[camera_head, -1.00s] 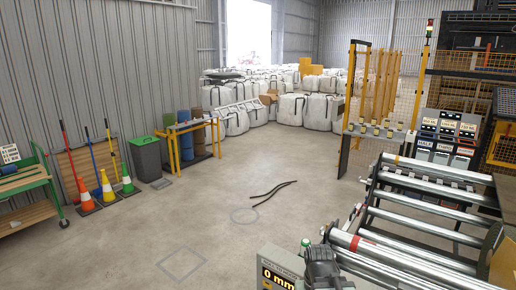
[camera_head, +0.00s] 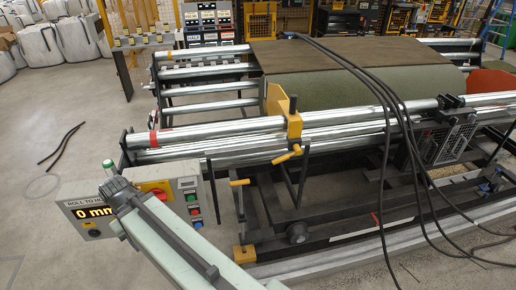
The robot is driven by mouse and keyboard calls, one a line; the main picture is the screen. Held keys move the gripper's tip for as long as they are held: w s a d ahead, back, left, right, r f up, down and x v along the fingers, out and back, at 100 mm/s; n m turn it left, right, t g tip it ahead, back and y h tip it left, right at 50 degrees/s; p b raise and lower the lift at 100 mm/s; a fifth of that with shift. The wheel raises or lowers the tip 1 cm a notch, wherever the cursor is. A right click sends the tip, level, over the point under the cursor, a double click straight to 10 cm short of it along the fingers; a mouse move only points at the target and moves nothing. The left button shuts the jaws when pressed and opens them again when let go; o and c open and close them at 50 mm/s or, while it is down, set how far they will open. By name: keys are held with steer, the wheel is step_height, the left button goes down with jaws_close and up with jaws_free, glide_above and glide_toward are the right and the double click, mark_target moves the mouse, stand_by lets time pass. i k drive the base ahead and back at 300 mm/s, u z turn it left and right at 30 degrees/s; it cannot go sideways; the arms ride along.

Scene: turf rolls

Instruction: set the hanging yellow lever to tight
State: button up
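Two small yellow handles show on the front of the roller machine. One yellow lever (camera_head: 287,155) hangs at a slant just under the front rollers, below a yellow bracket. Another yellow handle (camera_head: 239,183) lies level at the top of a dark upright bar, lower and to the left. No tight or loose marking is readable near either. My pale green arm crosses the bottom left, ending in a dark joint in front of the control box (camera_head: 187,196), left of and apart from both handles. I see no gripper fingers.
A green turf roll (camera_head: 325,92) lies on the rollers. Black hoses (camera_head: 384,90) drape down over the machine's front. A display reading 0 mm (camera_head: 92,212) stands left of my arm. A steel rail (camera_head: 350,252) runs along the floor. Open floor lies at the left.

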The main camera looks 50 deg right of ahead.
mark_target(298, 150)
steer(key=u, duration=0.35)
steer(key=k, duration=1.65)
steer(key=z, duration=0.4)
steer(key=i, duration=2)
